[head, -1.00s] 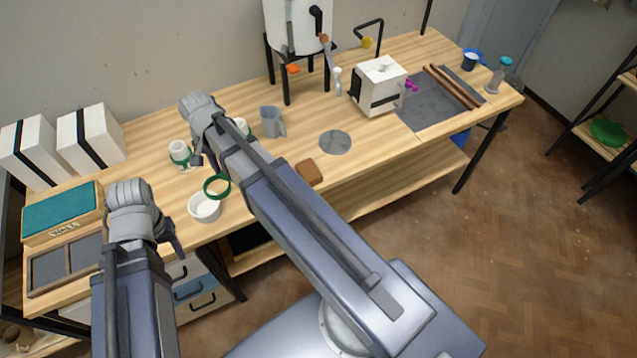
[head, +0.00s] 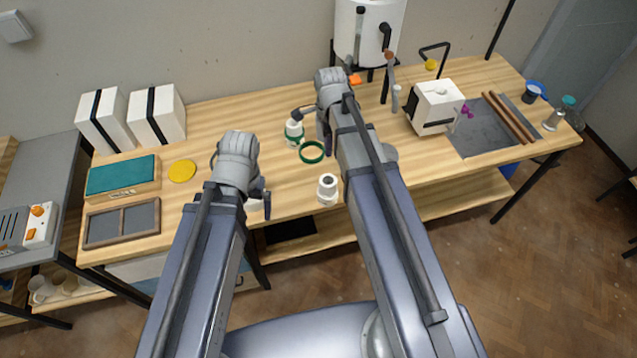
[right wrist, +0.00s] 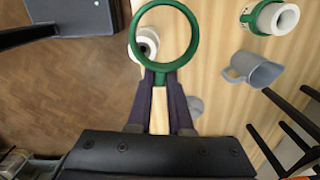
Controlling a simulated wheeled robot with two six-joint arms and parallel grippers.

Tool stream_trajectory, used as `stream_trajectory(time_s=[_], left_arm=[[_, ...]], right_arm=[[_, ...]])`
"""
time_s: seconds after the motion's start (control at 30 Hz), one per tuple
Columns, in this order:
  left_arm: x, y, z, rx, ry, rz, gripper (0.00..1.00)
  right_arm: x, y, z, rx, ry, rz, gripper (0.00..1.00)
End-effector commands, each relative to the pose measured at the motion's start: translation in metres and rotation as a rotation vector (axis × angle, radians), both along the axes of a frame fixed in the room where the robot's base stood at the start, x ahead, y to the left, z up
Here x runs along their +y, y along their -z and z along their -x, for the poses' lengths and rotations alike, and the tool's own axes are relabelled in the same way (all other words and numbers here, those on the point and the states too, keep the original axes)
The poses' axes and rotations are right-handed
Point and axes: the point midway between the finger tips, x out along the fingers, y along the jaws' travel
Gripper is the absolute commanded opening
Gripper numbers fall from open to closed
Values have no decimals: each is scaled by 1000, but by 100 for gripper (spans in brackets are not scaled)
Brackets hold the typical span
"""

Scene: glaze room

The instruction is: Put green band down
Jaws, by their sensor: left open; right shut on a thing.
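The green band (head: 312,162) is an open ring in the fingertips of my right gripper (head: 326,140). In the right wrist view the band (right wrist: 195,38) stands out beyond the shut fingers (right wrist: 160,78), gripped at its near edge. In the head view it appears over the bench beside a white jar with a green band around it (head: 293,130); its height above the wood is unclear. That jar also shows in the right wrist view (right wrist: 284,19). My left gripper (head: 262,196) is open over the bench's front part, its fingers partly hidden by its wrist.
A white jar (head: 328,190) stands near the bench front. A pale bowl (head: 254,206) is mostly hidden behind my left gripper. A yellow disc (head: 182,171) lies left of it. A grey jug (right wrist: 250,70) shows in the right wrist view. White boxes (head: 155,115) stand at the back left.

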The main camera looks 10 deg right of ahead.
Motion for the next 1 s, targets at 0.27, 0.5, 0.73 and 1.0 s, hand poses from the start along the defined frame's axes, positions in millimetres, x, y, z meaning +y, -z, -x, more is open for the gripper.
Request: stream_trajectory(time_s=[0.27, 0.5, 0.73, 1.0], left_arm=[[0, -13, 0, 0, 1, 0, 100], [0, -6, 0, 0, 0, 0, 100], [0, 25, 0, 0, 0, 0, 100], [0, 52, 0, 0, -1, 0, 100]], right_arm=[[-6, -13, -4, 0, 232, 0, 0], [-6, -6, -4, 0, 242, 0, 0], [-6, 25, -4, 0, 241, 0, 0], [-6, 53, -4, 0, 240, 0, 0]])
